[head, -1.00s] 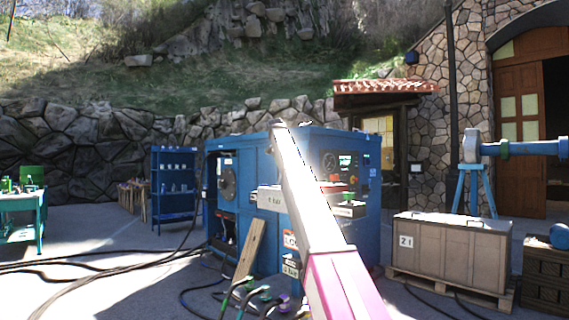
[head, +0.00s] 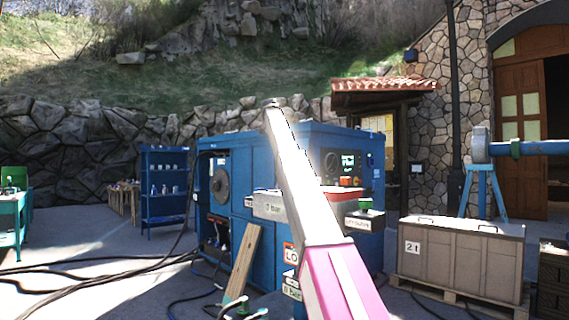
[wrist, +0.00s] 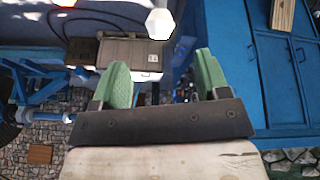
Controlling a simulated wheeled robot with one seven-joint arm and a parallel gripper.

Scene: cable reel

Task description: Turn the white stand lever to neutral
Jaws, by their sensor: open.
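My gripper (wrist: 158,82) shows in the wrist view with its two green fingers apart and nothing between them. A white faceted knob-like thing (wrist: 160,23) is beyond the fingertips, near the top of the wrist view. It may be the end of the white lever; no shaft or lever position can be made out. In the head view my pink and white arm reaches up and away in front of the blue machine cabinet (head: 230,185), and my gripper cannot be made out there. I cannot pick out the white stand lever in the head view.
A crate marked 21 (head: 460,262) stands on a pallet at right, before a blue stand with a pipe (head: 480,190). A plank (head: 243,262) leans at the cabinet. Black cables (head: 90,268) cross the ground. Blue shelves (head: 165,190) stand behind.

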